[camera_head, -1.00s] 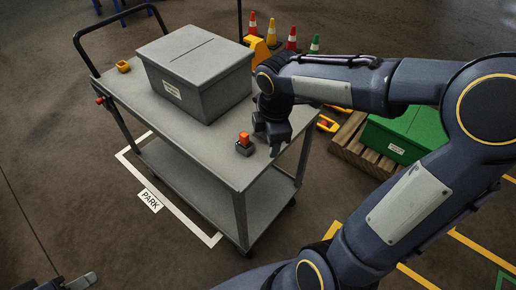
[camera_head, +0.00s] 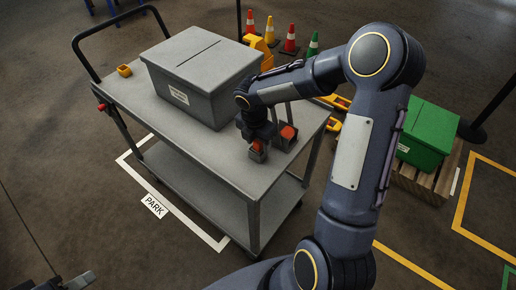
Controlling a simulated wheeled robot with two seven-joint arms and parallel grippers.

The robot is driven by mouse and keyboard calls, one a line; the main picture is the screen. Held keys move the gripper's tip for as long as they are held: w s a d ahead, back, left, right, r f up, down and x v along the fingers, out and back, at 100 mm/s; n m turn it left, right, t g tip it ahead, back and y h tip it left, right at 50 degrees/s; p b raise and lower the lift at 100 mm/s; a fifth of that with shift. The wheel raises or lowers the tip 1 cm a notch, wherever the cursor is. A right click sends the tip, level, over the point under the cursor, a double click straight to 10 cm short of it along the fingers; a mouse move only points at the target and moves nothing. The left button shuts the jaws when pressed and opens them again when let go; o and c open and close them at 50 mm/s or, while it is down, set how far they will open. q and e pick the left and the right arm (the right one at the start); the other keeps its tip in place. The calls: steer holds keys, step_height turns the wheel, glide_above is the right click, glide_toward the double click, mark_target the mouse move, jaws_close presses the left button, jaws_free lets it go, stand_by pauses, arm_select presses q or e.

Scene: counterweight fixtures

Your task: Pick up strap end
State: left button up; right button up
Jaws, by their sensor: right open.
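My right gripper (camera_head: 257,138) is open and points down at the first strap end. Its fingers partly cover the orange piece; I cannot tell whether they touch it. What seems to be part of my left gripper (camera_head: 78,281) shows at the bottom left edge, away from the cart; its jaws are not clear.
A grey lidded box (camera_head: 200,85) takes up the back of the cart top (camera_head: 180,135). A green box (camera_head: 430,130) rests on a pallet at right. Cones stand behind. The cart's front left is clear.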

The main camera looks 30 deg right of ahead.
steer(key=shift+f, duration=0.1)
steer(key=shift+c, duration=0.3)
jaws_close()
